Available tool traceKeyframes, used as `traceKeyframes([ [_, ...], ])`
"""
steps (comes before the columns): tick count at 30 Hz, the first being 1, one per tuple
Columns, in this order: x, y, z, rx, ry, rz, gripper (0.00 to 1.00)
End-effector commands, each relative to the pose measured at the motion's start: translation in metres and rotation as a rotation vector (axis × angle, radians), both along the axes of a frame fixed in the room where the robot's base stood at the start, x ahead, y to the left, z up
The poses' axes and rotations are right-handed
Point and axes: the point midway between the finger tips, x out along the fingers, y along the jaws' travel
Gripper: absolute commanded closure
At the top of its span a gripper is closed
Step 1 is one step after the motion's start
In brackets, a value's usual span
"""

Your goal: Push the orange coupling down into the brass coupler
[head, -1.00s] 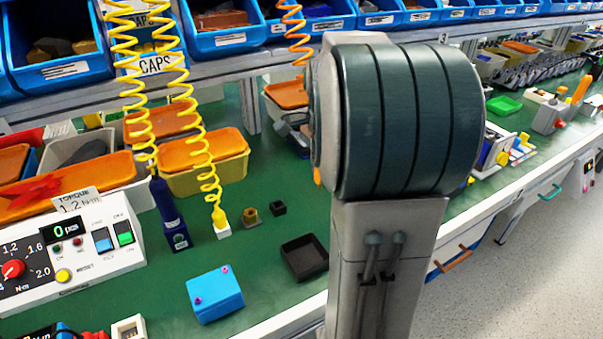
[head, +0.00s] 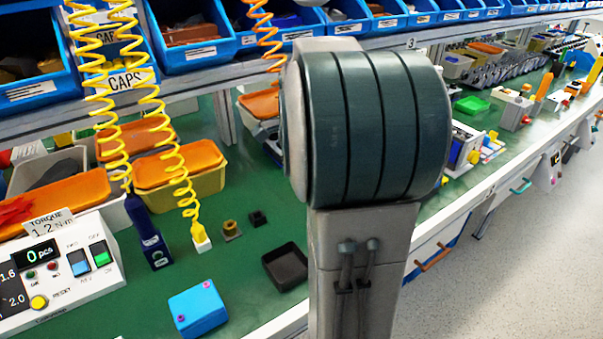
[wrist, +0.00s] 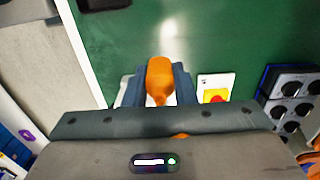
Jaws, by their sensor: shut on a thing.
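In the wrist view an orange piece (wrist: 160,78), which looks like the orange coupling, sits between the two blue-grey fingers of my gripper (wrist: 155,90). My gripper is shut on it. A pale surface shows beneath and beside the fingers. I cannot make out the brass coupler under the orange piece, nor whether the two touch. In the head view my large arm link hides my gripper and the orange piece. A small brass fitting (head: 231,230) stands on the green bench there, but I cannot tell whether it is the coupler.
Beside my gripper are a white box with a red and yellow button (wrist: 216,93) and a blue-edged box with dark discs (wrist: 291,97). A black tray (head: 286,267), a light-blue box (head: 198,308) and yellow coiled hoses (head: 165,110) occupy the left of the bench.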

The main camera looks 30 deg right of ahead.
Motion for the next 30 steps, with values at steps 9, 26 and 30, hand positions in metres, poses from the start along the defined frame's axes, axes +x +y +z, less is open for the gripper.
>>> traceKeyframes([
  [9, 0.0, 0.0, 0.012, 0.0, -0.001, 0.0, 0.99],
  [26, 0.0, 0.0, 0.024, 0.0, -0.001, 0.0, 0.99],
  [30, 0.0, 0.001, 0.024, 0.0, -0.001, 0.001, 0.99],
])
